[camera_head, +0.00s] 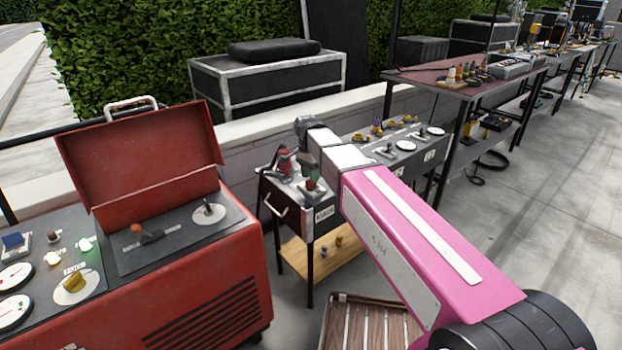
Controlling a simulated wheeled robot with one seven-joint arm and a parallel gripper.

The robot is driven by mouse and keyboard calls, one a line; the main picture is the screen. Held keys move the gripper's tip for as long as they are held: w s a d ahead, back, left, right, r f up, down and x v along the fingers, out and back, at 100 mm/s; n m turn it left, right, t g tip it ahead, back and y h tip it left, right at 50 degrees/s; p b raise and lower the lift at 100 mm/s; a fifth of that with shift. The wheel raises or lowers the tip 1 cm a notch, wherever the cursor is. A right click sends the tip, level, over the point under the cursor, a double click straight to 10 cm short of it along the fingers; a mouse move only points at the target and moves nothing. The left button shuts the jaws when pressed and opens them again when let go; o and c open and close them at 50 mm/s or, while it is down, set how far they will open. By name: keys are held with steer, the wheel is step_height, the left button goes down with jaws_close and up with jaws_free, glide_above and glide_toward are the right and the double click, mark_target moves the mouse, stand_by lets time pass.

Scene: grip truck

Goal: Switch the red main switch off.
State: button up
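My pink arm reaches in from the lower right. Its dark grey end, my gripper (306,145), is over the near end of a dark switch bench in the middle. Its fingers are too small and covered to tell whether they are open or shut. Just below it on the bench is a small lever with a red knob (312,184), beside a white label (325,213) too blurred to read. A red device (284,160) stands just left of it. I cannot tell which red part is the main switch, or whether my gripper touches the lever.
A red machine (205,290) with a raised lid stands at left; its panel has an orange-knobbed lever (137,229) and a yellow knob (73,281). A wooden crate (338,325) is at the bottom.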

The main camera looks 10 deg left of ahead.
steer(key=shift+f, duration=0.75)
jaws_close()
steer(key=shift+s, duration=0.1)
